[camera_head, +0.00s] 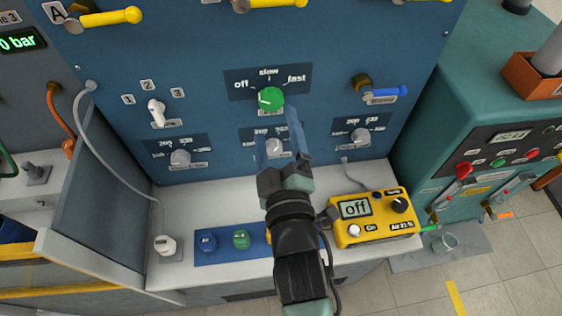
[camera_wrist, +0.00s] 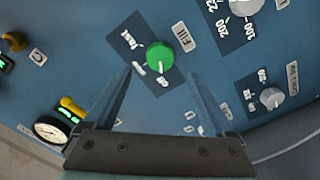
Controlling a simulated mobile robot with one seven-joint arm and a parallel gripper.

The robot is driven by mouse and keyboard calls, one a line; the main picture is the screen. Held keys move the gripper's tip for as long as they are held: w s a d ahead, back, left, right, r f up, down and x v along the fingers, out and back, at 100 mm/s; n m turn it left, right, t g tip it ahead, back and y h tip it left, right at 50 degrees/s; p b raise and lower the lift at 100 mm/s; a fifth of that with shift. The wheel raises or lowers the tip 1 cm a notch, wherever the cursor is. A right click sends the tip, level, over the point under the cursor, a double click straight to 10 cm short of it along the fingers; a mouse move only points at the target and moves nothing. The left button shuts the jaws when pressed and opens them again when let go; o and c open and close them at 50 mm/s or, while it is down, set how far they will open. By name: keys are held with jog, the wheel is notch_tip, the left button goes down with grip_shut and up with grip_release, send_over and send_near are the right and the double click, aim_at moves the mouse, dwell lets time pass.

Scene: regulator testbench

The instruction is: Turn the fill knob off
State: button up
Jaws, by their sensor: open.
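The green fill knob (camera_head: 271,98) sits on a dark label plate on the blue panel, with off at left, slow above and fast at right. A pale mark shows on its left side in the head view; I cannot tell exactly which label it points to. In the wrist view the knob (camera_wrist: 160,56) is beside the Fill label (camera_wrist: 183,38). My gripper (camera_head: 276,125) is open, its fingers reaching toward the panel just below the knob. In the wrist view the gripper (camera_wrist: 163,73) has its fingers spread to either side, with the knob beyond the tips; contact is not visible.
Grey knobs (camera_head: 180,158) (camera_head: 361,137) stand lower on the panel, and one (camera_head: 274,147) is partly behind my fingers. A white switch knob (camera_head: 157,108) is at left, a blue valve handle (camera_head: 385,92) at right. A yellow meter (camera_head: 372,217) stands on the white ledge.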

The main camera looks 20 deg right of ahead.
jog(key=b+v, duration=0.1)
jog(key=v, duration=0.5)
jog(key=shift+s, duration=0.15)
jog(key=shift+r, duration=0.1)
